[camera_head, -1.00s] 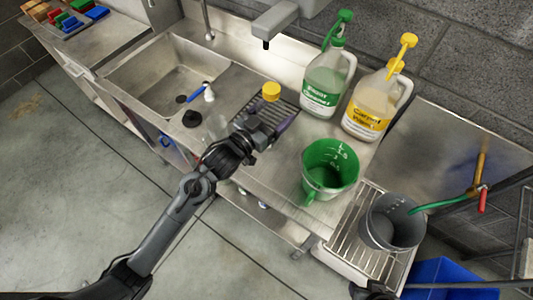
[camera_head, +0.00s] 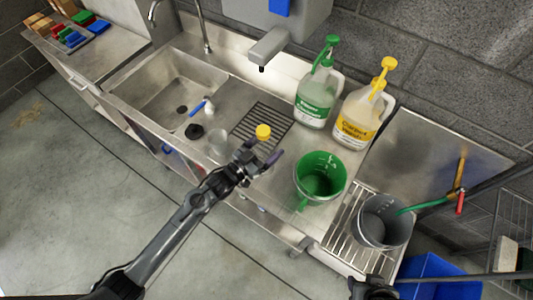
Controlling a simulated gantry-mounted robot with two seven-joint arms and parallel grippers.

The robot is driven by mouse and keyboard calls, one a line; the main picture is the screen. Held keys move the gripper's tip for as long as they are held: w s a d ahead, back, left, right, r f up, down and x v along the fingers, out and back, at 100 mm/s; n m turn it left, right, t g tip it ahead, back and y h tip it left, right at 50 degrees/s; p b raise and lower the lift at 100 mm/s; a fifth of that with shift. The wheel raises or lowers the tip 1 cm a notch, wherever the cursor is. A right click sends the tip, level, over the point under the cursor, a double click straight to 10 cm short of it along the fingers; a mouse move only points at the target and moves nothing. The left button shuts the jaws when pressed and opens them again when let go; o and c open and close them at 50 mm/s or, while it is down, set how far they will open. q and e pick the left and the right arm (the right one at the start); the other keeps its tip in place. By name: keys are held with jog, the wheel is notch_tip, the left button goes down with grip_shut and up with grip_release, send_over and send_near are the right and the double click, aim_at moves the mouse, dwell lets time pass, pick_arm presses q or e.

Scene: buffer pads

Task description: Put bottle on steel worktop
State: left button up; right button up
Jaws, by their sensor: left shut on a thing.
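My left gripper (camera_head: 262,157) is shut on a bottle, of which mainly the yellow cap (camera_head: 263,131) shows above the fingers. The gripper and arm hide the bottle's body. The gripper is over the steel worktop (camera_head: 225,95), near its front edge, just in front of the dark drain grate (camera_head: 250,118). I cannot tell whether the bottle's base touches the steel. My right gripper (camera_head: 372,288) shows only in part at the bottom edge, and its jaws are unclear.
A green pitcher (camera_head: 331,160) stands right of the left gripper. A green-pump jug (camera_head: 316,100) and a yellow-pump jug (camera_head: 359,118) stand behind. A grey bucket (camera_head: 382,225) is on the right rack. A clear cup (camera_head: 217,140) and black item (camera_head: 194,131) lie left.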

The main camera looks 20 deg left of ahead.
pick_arm(q)
jog(key=shift+f, duration=2)
jog(key=shift+f, duration=0.2)
jog(key=o, duration=0.9)
jog(key=shift+r, duration=0.15)
